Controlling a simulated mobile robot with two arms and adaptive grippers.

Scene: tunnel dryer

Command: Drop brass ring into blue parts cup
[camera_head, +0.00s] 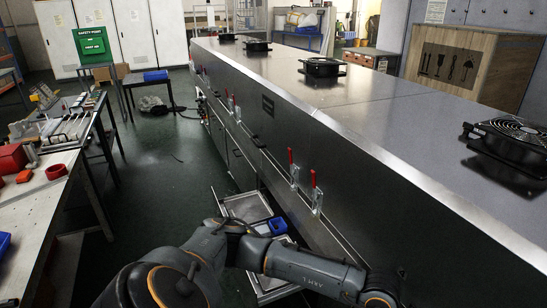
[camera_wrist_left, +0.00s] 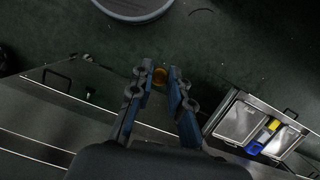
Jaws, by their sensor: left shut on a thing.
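A blue container (camera_head: 277,226), which looks like the blue parts cup, sits in an open metal drawer low on the dryer's side. It also shows in the left wrist view (camera_wrist_left: 255,148), right of and apart from my gripper, beside a yellow item (camera_wrist_left: 272,125). My arm hides part of the drawer in the head view. My right gripper is out of view.
The long steel dryer (camera_head: 290,110) fills the right, with red-handled clamps (camera_head: 293,170) along its side. The open drawer (camera_head: 244,205) juts into the aisle. A cluttered workbench (camera_head: 45,215) stands on the left. The green floor (camera_head: 165,165) between is mostly clear.

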